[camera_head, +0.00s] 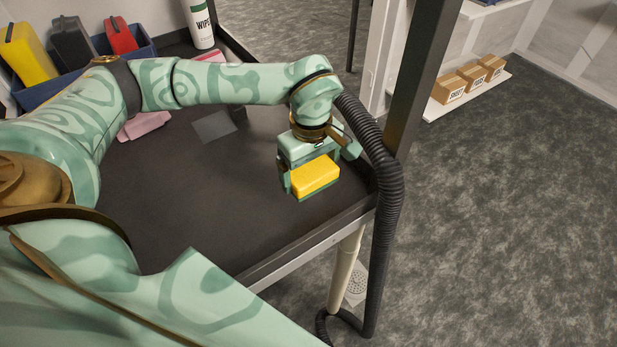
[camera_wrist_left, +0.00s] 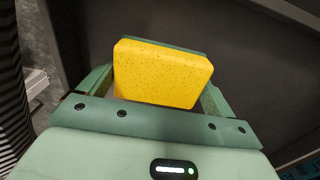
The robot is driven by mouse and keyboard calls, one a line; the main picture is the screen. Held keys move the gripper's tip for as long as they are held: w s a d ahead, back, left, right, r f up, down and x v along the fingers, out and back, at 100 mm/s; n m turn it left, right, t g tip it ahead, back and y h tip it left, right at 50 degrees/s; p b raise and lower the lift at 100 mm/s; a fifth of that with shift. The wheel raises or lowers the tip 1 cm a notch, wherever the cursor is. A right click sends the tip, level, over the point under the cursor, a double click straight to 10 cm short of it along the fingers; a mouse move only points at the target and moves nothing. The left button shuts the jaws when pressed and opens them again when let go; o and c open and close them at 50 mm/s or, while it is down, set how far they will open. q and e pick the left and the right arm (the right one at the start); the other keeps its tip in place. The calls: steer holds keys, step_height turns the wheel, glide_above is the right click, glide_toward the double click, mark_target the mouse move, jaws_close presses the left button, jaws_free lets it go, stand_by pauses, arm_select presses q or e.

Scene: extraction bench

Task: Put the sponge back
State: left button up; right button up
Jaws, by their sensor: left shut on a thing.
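A yellow sponge (camera_head: 316,176) with a dark green layer is between the fingers of my left gripper (camera_head: 312,178), which is shut on it. The gripper and sponge are over the dark bench top (camera_head: 200,205), near its right front corner. In the left wrist view the yellow sponge (camera_wrist_left: 162,73) sits between both fingers of the left gripper (camera_wrist_left: 160,90). I cannot tell how high the sponge is above the bench. My right gripper is not in view.
A blue bin (camera_head: 60,82) with yellow, dark and red items stands at the back left, near a wipes canister (camera_head: 199,24). A pink cloth (camera_head: 143,125) and a grey square (camera_head: 214,126) lie on the bench. A black hose (camera_head: 389,200) and dark post (camera_head: 425,75) stand close right of the gripper.

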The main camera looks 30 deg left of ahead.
mark_target(308, 179)
arm_select(q)
steer(key=shift+w+a+f, duration=0.1)
steer(key=shift+a+f, duration=0.1)
steer(key=shift+f, duration=0.05)
steer(key=f, duration=0.3)
steer(key=shift+w+a+f+b, duration=0.15)
steer(key=shift+a+f+b, duration=0.15)
steer(key=shift+f, duration=0.1)
steer(key=o, duration=0.7)
steer(key=shift+f, duration=0.1)
